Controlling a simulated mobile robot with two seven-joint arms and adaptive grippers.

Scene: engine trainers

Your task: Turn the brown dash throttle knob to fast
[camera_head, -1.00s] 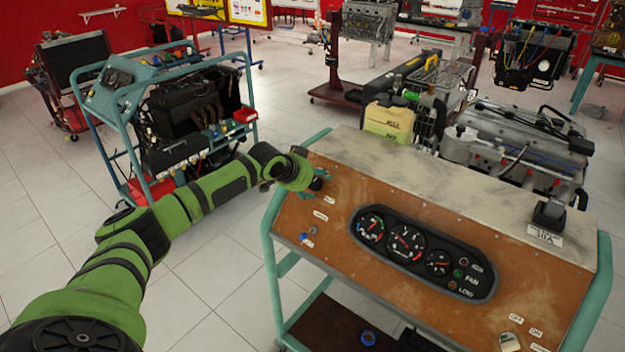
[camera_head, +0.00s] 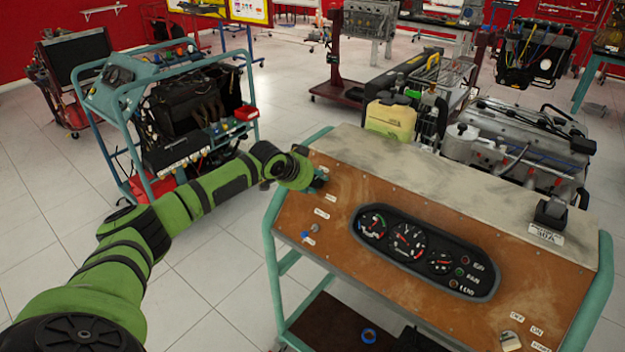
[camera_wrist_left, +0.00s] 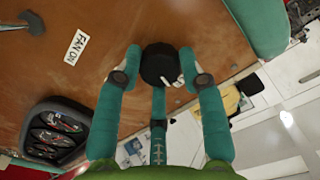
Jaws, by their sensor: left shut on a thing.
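The brown dash panel (camera_head: 385,275) tops a teal-framed engine trainer. In the left wrist view, a dark round knob (camera_wrist_left: 160,62) with a small white mark at its lower right stands on the brown board. My left gripper (camera_wrist_left: 160,70) is shut on this knob, with one finger on its left, one on its right and a third below. In the head view, my left gripper (camera_head: 319,179) is at the panel's upper left corner and hides the knob. Its turned position is hard to read. My right gripper is not in view.
A black gauge cluster (camera_head: 425,250) sits in the middle of the panel. A blue switch (camera_head: 305,234) and small white labels lie below my gripper. The engine (camera_head: 520,140) stands behind the panel. Another teal trainer (camera_head: 190,120) stands at the left, with clear floor between.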

